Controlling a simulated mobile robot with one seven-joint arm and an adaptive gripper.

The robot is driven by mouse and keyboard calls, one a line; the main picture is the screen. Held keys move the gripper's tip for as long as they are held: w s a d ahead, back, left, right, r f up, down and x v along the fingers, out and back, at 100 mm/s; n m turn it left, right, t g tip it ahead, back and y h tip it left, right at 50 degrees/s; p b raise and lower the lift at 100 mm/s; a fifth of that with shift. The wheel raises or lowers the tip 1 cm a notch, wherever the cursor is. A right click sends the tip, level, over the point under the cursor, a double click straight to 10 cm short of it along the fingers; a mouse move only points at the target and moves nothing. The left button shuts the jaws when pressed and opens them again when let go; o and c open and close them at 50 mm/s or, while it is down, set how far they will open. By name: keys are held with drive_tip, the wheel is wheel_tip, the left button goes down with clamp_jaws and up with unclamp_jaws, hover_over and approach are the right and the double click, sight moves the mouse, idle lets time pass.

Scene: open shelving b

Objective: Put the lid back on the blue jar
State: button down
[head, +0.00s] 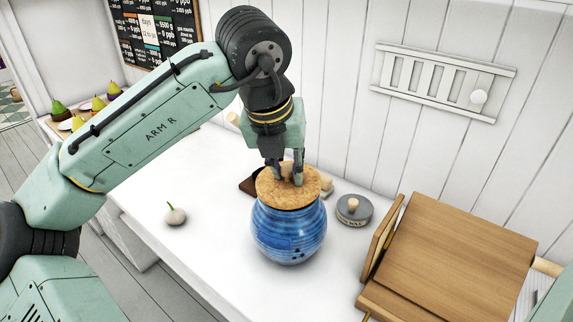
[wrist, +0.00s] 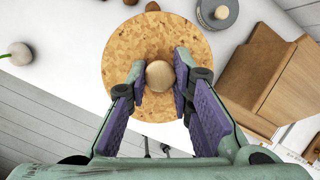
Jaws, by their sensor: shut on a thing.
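The blue jar (head: 288,235) stands upright on the white counter. The round cork lid (head: 272,190) is at the jar's mouth in the head view, level or nearly so; I cannot tell whether it is fully seated. My gripper (head: 289,176) points down over the lid. In the wrist view my gripper (wrist: 160,78) is shut on the lid's round wooden knob (wrist: 160,75), one finger on each side. The cork disc (wrist: 130,50) fills the upper middle there and hides the jar beneath it.
A grey round lid with a wooden knob (head: 355,210) lies right of the jar. A wooden stand (head: 450,260) is further right. A white bulb-like vegetable (head: 175,215) lies left on the white counter (head: 215,270).

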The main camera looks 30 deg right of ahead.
drive_tip(key=c, duration=1.3)
unclamp_jaws()
drive_tip(key=shift+c, duration=0.2)
drive_tip(key=o, duration=0.5)
drive_tip(key=shift+r, duration=0.1)
wheel_tip(320, 180, up, 5)
drive_tip(key=p, duration=0.5)
drive_tip(key=shift+r, duration=0.9)
drive_tip(key=shift+c, duration=0.4)
